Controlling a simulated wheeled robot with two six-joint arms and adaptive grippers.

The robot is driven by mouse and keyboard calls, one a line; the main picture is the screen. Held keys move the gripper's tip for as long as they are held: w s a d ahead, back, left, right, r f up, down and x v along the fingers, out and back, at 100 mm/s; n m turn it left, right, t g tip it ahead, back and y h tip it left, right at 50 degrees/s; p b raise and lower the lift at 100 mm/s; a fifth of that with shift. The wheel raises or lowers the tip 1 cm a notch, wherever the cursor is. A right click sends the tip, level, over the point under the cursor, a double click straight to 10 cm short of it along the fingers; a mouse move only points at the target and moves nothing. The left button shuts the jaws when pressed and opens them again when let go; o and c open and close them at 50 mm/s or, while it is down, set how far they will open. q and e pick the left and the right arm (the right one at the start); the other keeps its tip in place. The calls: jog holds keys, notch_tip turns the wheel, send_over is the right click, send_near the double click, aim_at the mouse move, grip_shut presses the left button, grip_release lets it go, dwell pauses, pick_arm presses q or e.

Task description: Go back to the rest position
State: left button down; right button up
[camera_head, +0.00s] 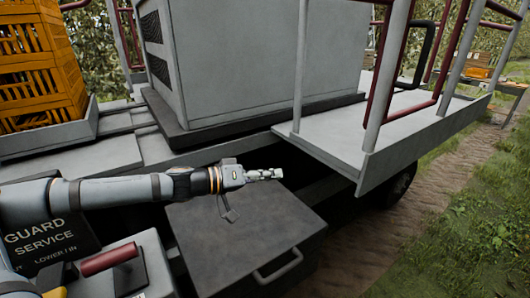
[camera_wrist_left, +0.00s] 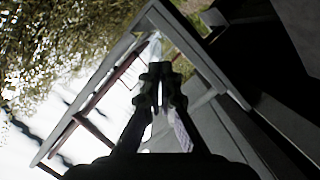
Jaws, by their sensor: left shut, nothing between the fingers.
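My left gripper (camera_head: 264,174) reaches in from the left in the head view. It is shut and empty, pointing right, above a dark grey box with a handle (camera_head: 240,232). In the left wrist view my left gripper (camera_wrist_left: 159,72) shows with its fingers together and nothing between them. My right gripper is in neither view.
A grey platform (camera_head: 335,138) with grey posts and dark red rails (camera_head: 381,75) stands right of the gripper. A large grey cabinet (camera_head: 265,60) stands behind. Orange crates (camera_head: 40,65) are stacked at the left. A dirt track and grass (camera_head: 460,215) lie at the right.

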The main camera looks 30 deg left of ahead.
pick_arm(q)
jog(key=shift+n+h, duration=0.3)
jog(key=shift+n, duration=0.2)
jog(key=a+r, duration=0.1)
jog(key=w+a+r, duration=0.1)
jog(key=w+a+r+p, duration=0.1)
jog(key=shift+r, duration=0.3)
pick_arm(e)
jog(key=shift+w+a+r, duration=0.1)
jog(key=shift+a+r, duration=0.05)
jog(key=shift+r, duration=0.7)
